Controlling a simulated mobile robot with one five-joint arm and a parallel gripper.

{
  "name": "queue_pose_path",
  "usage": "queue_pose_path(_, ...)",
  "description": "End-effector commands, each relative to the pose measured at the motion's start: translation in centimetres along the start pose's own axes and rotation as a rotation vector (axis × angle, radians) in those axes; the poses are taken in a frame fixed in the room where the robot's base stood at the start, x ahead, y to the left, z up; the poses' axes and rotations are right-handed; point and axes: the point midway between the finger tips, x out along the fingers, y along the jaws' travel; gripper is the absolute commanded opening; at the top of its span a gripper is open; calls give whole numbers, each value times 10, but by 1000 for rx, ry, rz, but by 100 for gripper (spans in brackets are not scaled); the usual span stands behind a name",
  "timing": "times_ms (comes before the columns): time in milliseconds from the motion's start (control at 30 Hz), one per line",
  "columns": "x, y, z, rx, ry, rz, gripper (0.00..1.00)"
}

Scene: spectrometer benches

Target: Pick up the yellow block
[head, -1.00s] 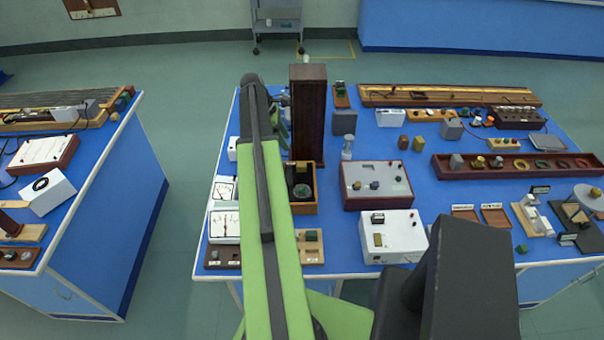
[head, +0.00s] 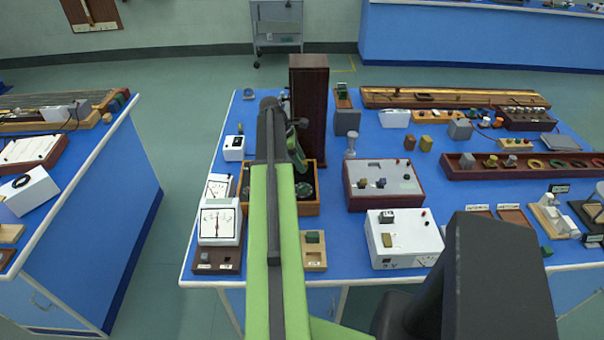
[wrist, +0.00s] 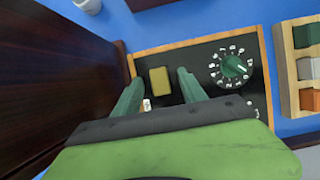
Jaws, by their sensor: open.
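A yellow block (wrist: 160,81) lies on the black top panel of a wooden-framed box (wrist: 205,40) in the wrist view. My gripper (wrist: 161,77) is open, with one green finger on each side of the block in the picture. I cannot tell how far the fingertips are above the panel. In the head view my gripper (head: 297,150) is over the wooden-framed box (head: 308,208), and my arm hides the block there.
A green dial (wrist: 234,66) sits right of the block on the same panel. A tall dark wooden column (head: 309,112) stands close behind the box, filling the wrist view's left side. A grey-topped box (head: 382,184) and white meter (head: 219,222) flank it on the blue bench.

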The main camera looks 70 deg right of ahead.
Motion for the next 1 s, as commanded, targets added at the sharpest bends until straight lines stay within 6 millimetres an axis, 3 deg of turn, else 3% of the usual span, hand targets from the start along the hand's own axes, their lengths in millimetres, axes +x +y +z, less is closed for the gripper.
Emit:
queue_pose_path(133, -2, 0, 1, 0, 0, 0, 49)
queue_pose_path(500, -2, 0, 1, 0, 0, 0, 1)
queue_pose_path(1000, -10, 0, 5, 1, 0, -1, 0)
